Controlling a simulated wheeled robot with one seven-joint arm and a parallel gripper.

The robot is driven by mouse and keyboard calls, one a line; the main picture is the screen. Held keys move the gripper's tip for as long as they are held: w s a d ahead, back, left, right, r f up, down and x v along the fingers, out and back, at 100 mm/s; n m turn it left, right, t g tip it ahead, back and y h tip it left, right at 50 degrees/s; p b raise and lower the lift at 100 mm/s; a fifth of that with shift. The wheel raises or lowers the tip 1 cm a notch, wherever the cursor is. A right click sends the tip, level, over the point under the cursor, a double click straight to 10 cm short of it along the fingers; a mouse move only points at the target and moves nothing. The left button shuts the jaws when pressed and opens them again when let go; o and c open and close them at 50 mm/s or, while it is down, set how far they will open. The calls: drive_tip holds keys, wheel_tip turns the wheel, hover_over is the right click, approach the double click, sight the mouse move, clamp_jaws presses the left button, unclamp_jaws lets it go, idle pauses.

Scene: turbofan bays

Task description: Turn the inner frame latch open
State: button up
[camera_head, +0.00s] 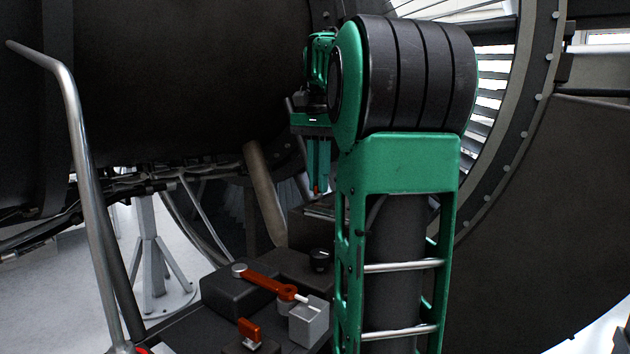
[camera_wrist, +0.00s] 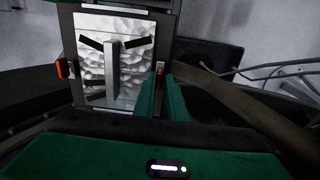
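In the wrist view a bare metal panel (camera_wrist: 92,58) with dark strips sits in a dark frame (camera_wrist: 165,30). A small red latch (camera_wrist: 160,70) is on the frame's right side. An orange-red latch (camera_wrist: 63,69) is on its left side. My gripper (camera_wrist: 161,80) has its two green fingers close around the right latch, with a narrow gap between them. I cannot tell whether they touch it. In the head view my gripper (camera_head: 317,188) points down, with a small orange-red spot at its tips; the panel is mostly hidden behind my arm.
A dark cart top (camera_head: 190,325) holds a red-handled tool (camera_head: 268,284), a grey box (camera_head: 309,322) and a small red piece (camera_head: 249,331). The large dark engine casing (camera_head: 190,80) fills the upper left. A curved pipe (camera_wrist: 245,110) runs right of the frame.

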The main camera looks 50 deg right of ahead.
drive_tip(key=shift+o, duration=1.1)
drive_tip(key=shift+w+a, duration=0.1)
wheel_tip(320, 180, up, 11)
drive_tip(key=shift+f, duration=0.15)
